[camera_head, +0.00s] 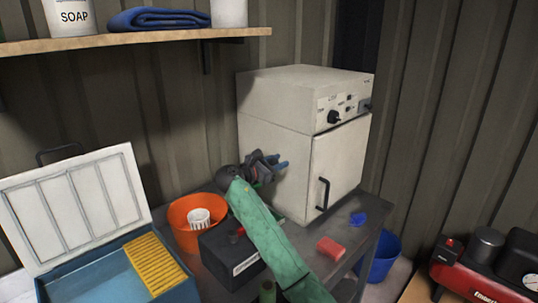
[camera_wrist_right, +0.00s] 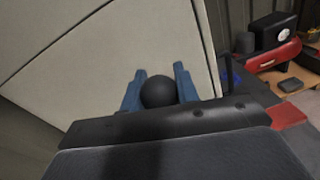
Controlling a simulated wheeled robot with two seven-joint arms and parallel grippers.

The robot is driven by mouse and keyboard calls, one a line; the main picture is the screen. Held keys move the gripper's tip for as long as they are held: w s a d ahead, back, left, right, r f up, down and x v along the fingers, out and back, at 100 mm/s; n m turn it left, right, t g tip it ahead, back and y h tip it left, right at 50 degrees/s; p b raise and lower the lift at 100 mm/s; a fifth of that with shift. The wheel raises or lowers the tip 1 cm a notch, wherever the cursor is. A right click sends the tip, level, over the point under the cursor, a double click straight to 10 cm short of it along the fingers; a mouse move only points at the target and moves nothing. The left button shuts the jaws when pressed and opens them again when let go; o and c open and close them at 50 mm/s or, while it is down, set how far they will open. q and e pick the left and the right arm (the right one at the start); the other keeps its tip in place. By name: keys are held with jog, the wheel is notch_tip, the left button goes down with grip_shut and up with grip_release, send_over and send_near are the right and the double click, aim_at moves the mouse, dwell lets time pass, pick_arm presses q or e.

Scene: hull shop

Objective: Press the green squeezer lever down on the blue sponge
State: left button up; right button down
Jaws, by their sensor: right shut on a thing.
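My right gripper (camera_head: 277,163) has blue fingers and is in front of the white cabinet's left side. In the right wrist view, the fingers (camera_wrist_right: 160,90) are on either side of a dark round knob or ball (camera_wrist_right: 158,92) and shut on it. What the knob belongs to is hidden. A small blue piece (camera_head: 358,218), possibly the sponge, lies on the dark table right of my green arm, away from the gripper. I cannot make out a green squeezer lever; my arm covers part of the table. My left gripper is out of view.
The white cabinet (camera_head: 280,110) stands behind the gripper. An orange bowl (camera_head: 185,238) holds a white cup-like item, beside a black box (camera_head: 218,248). A red block (camera_head: 330,247) lies near the table's edge. A blue bucket (camera_head: 383,262) and red compressor (camera_head: 465,285) are right. An open blue toolbox (camera_head: 110,275) is left.

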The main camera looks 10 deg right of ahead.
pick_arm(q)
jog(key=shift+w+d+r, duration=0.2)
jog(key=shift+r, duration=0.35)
pick_arm(e)
jog(key=shift+s+d+f+m, duration=0.4)
jog(key=shift+s+d+f, duration=0.1)
jog(key=shift+s+f, duration=0.25)
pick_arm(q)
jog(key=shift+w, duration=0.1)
pick_arm(e)
jog(key=c, duration=1)
grip_release()
jog(key=shift+c, duration=0.2)
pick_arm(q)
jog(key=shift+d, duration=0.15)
